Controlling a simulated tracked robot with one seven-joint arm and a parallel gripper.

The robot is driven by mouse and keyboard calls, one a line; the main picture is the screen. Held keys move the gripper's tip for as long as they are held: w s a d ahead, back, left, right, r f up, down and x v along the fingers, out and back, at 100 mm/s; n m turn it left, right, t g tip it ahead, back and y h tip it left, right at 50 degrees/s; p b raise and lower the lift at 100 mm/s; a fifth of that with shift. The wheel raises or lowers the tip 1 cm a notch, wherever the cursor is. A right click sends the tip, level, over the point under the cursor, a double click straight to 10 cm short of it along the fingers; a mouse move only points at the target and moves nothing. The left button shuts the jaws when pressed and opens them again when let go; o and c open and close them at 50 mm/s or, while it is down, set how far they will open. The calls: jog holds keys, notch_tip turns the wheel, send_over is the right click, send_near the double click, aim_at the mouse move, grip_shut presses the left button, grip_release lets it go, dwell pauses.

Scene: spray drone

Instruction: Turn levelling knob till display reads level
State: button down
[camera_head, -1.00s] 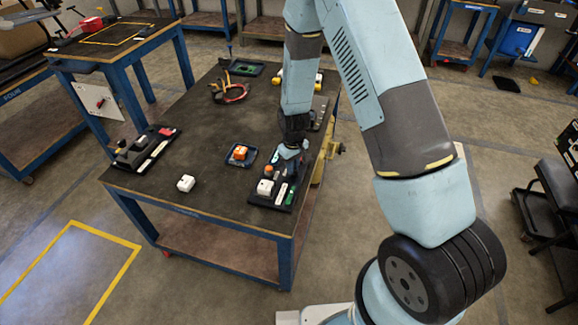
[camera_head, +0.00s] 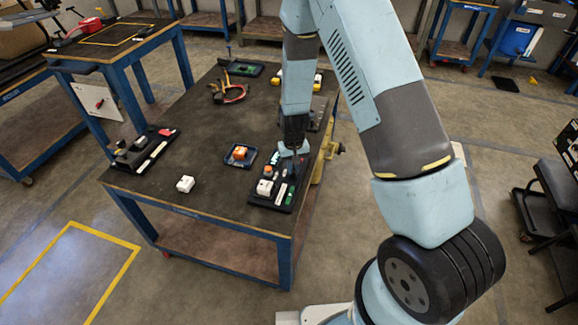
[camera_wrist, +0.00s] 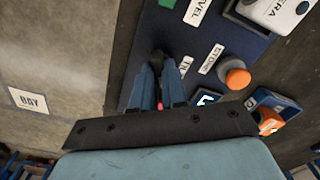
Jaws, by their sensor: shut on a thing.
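A dark control board (camera_head: 257,199) lies on the near right part of the table. It carries a white block (camera_head: 264,187), white labels and a green part. In the wrist view the board (camera_wrist: 192,38) shows a LEVEL label (camera_wrist: 197,11), a STOW label (camera_wrist: 210,59) and an orange-topped button (camera_wrist: 237,77). My gripper (camera_wrist: 158,66) points down at the board, its blue fingers close together around a small dark part that I take as the levelling knob. The fingers hide most of it; a red spot shows between them. My gripper also shows in the head view (camera_head: 294,157). I cannot read a level display.
A small tray (camera_head: 248,162) with an orange item stands left of the board. A loose white block (camera_head: 186,184) and another dark board (camera_head: 133,160) are further left. Pliers (camera_head: 230,94) lie at the back. The table's middle is clear.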

jog(key=shift+s+d+f, duration=0.1)
jog(key=shift+s+d, duration=0.05)
jog(key=shift+d, duration=0.2)
jog(key=c, duration=1.2)
grip_release()
jog(key=shift+a, duration=0.15)
jog(key=shift+o, duration=0.2)
jog(key=shift+a, duration=0.1)
jog(key=shift+r, duration=0.2)
notch_tip(320, 180, up, 13)
jog(key=shift+r, duration=0.2)
